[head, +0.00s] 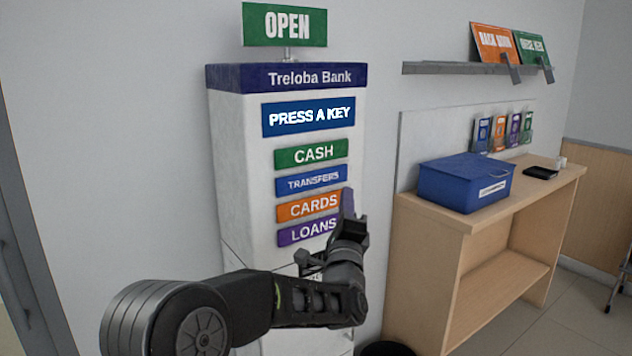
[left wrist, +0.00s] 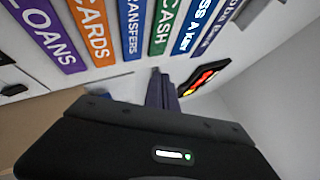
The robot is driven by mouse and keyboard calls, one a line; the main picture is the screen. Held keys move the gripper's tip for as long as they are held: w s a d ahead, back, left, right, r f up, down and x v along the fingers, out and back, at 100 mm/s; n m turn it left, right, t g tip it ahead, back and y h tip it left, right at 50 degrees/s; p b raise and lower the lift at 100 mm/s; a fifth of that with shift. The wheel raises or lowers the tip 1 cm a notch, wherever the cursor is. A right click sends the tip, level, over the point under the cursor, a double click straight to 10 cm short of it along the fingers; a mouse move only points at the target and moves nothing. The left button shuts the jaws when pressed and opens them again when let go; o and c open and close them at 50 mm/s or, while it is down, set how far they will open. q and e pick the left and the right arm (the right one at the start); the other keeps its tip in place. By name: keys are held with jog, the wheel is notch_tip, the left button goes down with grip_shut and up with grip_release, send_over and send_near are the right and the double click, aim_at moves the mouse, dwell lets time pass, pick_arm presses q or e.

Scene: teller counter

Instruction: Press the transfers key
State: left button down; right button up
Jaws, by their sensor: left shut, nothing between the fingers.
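The blue TRANSFERS key (head: 312,181) is on the white Treloba Bank machine (head: 240,150), between the green CASH key (head: 311,152) above and the orange CARDS key (head: 308,206) below. The purple LOANS key (head: 306,232) is lowest. My left gripper (head: 347,203) is shut and empty, its fingertips in front of the right ends of the lower keys in the head view. In the left wrist view the TRANSFERS key (left wrist: 132,28) is at the top, and the shut fingers (left wrist: 160,88) point toward the machine below it. I cannot tell any contact. My right gripper is not in view.
A lit PRESS A KEY display (head: 308,117) sits above the keys, with an OPEN sign (head: 285,25) on top. To the right, a wooden counter (head: 480,215) holds a blue box (head: 450,187). A dark bin (head: 387,349) stands on the floor.

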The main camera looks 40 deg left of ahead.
pick_arm(q)
jog(key=shift+w+a+f, duration=0.1)
send_near(320, 174)
jog(key=w+r, duration=0.2)
jog(key=w, duration=0.1)
jog(key=shift+w+a+r, duration=0.2)
jog(key=shift+w+a, duration=0.3)
jog(key=shift+a, duration=0.25)
jog(key=shift+a, duration=0.1)
dwell(1.7)
jog(key=shift+w+a+b, duration=0.1)
jog(key=shift+a+b, duration=0.2)
jog(key=shift+w+a, duration=0.15)
jog(key=shift+a, duration=0.3)
dwell(0.6)
jog(key=shift+d, duration=0.15)
jog(key=shift+s+d+b, duration=0.3)
jog(key=shift+d+b, duration=0.15)
jog(key=shift+d, duration=0.25)
